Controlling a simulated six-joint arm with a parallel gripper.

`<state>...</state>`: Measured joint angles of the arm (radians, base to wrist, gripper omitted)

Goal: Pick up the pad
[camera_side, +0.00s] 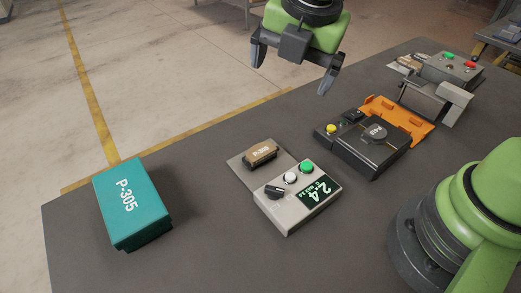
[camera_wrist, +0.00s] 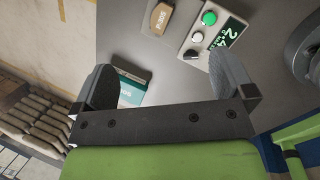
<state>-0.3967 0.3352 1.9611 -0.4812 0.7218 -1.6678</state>
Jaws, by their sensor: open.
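The pad (camera_side: 261,152) is a small brown block with light lettering. It rests on the flat plate at the back left of a grey box with a display and buttons (camera_side: 300,200). The pad also shows in the wrist view (camera_wrist: 157,22), near the top middle. My gripper (camera_side: 291,80) hangs above the table's far edge, up and to the right of the pad. Its two fingers are spread wide with nothing between them. In the wrist view the fingers (camera_wrist: 165,85) stand apart, and the pad lies beyond them.
A teal box marked P-305 (camera_side: 132,203) stands at the left; it shows partly behind a finger in the wrist view (camera_wrist: 131,90). A black device (camera_side: 368,145) with an orange part (camera_side: 398,120) and a grey machine (camera_side: 440,90) stand at the right. The table front is clear.

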